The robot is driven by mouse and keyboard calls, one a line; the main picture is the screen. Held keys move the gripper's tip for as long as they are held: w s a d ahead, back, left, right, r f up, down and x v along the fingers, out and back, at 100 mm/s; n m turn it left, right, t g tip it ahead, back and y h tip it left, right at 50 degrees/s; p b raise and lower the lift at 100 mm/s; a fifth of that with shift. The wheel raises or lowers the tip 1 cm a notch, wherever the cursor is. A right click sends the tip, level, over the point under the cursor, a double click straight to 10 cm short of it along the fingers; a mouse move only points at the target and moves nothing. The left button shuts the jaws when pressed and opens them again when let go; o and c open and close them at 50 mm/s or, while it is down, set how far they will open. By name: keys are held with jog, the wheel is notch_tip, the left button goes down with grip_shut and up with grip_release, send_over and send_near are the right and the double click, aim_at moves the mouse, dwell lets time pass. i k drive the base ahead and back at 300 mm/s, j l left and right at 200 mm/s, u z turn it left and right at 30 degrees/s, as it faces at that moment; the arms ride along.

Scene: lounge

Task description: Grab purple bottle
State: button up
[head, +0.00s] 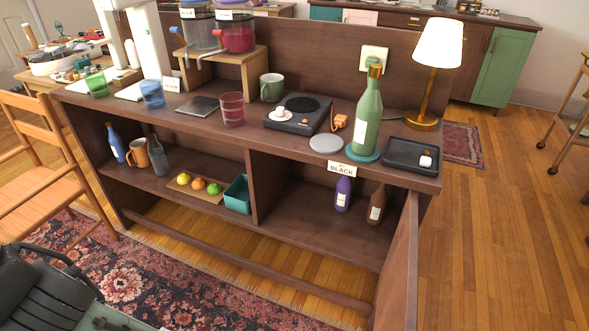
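The purple bottle (343,194) stands upright on the lower shelf of the dark wooden cabinet, in the right compartment. It is small, with a pale label low on its body. A brown bottle (376,206) stands close to its right. Above it, a card reading "BLACK" (355,169) sits on the front edge of the cabinet top. Dark parts of my own arm show at the lower left, far from the bottle. My gripper's fingers do not show.
An open cabinet door (400,265) juts forward to the right of the bottles. A divider (251,187) bounds the compartment on the left. A green bottle (368,117) stands on top. The compartment's left part is clear. A chair (40,165) stands left.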

aim_at(344, 188)
jog(key=i+j+z, duration=0.1)
jog(key=j+z, duration=0.25)
jog(key=i+j+z, duration=0.1)
jog(key=z, duration=0.25)
jog(key=j+z, duration=0.3)
jog(key=i+j+z, duration=0.15)
jog(key=j, duration=0.45)
jog(key=l+z, duration=0.15)
jog(key=k+l, duration=0.05)
jog(key=l, duration=0.05)
